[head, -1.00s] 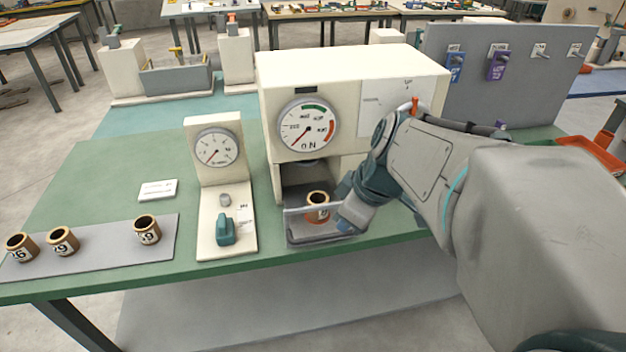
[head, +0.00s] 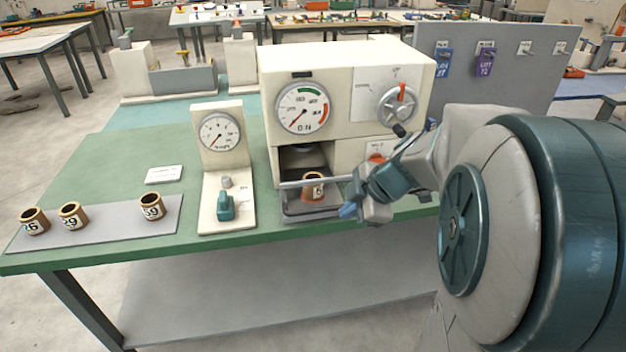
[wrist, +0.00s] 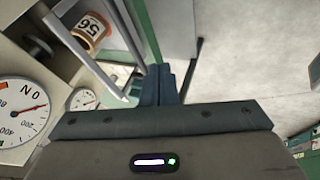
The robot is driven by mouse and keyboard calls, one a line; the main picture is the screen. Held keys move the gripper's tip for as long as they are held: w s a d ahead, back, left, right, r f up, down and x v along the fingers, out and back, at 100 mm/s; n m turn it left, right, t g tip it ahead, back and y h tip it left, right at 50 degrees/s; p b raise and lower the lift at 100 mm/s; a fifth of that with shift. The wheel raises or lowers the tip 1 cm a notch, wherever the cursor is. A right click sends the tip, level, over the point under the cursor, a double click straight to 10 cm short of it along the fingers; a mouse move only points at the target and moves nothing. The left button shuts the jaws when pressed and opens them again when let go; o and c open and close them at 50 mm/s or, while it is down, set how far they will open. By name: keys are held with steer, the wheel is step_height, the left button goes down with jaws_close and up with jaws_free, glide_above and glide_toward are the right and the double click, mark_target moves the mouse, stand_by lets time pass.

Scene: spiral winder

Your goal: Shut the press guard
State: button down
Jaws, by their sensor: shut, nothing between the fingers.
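The cream press (head: 345,75) stands on the green bench, with a dial and a red-handled knob on its front. Its guard (head: 300,184) is a grey-framed panel across the front of the lower opening; its top bar crosses in front of a numbered bushing (head: 313,192) inside. The bushing (wrist: 88,32) and guard frame (wrist: 68,42) also show at upper left in the wrist view. My gripper (head: 348,211) is shut and empty at the guard's right end, just in front of the press. Its shut fingers (wrist: 160,85) point past the frame; contact cannot be told.
A small gauge stand (head: 222,150) with a teal lever is left of the press. A grey board (head: 500,65) with hanging tags stands behind right. Space before the bench is clear.

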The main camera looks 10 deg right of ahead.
mark_target(332, 210)
steer(key=shift+w+a+f+p, duration=0.35)
steer(key=shift+w+f, duration=0.55)
steer(key=shift+w, duration=0.15)
steer(key=shift+w+a+f+p, duration=0.3)
steer(key=shift+w+f, duration=0.55)
steer(key=shift+w, duration=0.15)
steer(key=shift+w+a+f+p, duration=0.35)
steer(key=shift+w+f, duration=0.55)
steer(key=shift+w, duration=0.15)
